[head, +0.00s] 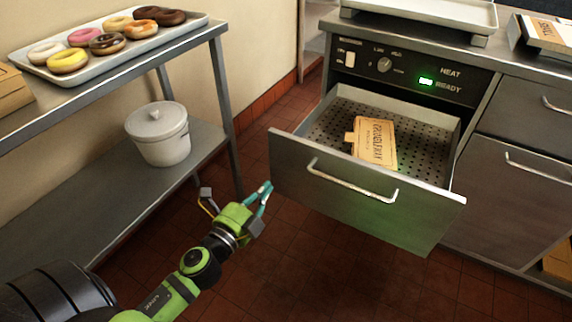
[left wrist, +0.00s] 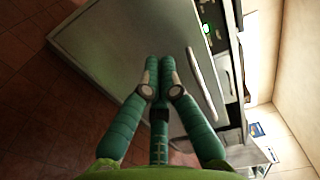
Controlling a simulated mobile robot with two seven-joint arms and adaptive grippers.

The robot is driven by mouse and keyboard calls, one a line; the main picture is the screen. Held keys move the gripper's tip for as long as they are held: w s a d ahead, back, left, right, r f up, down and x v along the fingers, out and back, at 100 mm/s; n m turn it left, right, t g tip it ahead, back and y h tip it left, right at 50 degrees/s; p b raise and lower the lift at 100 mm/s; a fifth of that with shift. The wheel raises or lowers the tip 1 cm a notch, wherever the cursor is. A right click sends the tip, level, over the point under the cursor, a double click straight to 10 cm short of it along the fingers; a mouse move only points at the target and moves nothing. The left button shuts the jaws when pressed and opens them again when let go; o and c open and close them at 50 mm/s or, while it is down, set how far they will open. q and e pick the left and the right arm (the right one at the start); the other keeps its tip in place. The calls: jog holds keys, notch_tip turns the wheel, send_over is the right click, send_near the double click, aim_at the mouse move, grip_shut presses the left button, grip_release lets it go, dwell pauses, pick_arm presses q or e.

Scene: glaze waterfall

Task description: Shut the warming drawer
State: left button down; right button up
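The warming drawer (head: 337,205) is pulled out below the control panel in the head view, with a perforated tray floor inside. A bar handle (head: 350,181) runs across its front. A tan box (head: 374,141) lies inside the drawer. My left gripper (head: 264,191) is low and just left of the drawer front in the head view. In the left wrist view its fingertips (left wrist: 160,64) are close together with nothing seen between them, in front of the drawer's face (left wrist: 125,45). The handle also shows in the left wrist view (left wrist: 202,85). Whether the fingers touch the drawer front is unclear. My right gripper is out of view.
A control panel (head: 400,72) with a green light is above the drawer. A steel rack (head: 222,90) at left holds a tray of donuts (head: 110,42) and a white lidded pot (head: 158,134). Closed drawers (head: 535,165) are at right. The tiled floor in front is clear.

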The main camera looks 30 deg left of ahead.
aim_at(292, 157)
pick_arm(q)
jog(key=w, duration=1)
jog(key=shift+w+d+p, duration=0.15)
jog(key=shift+d+p, duration=0.1)
jog(key=shift+p, duration=0.05)
jog(key=shift+w, duration=0.15)
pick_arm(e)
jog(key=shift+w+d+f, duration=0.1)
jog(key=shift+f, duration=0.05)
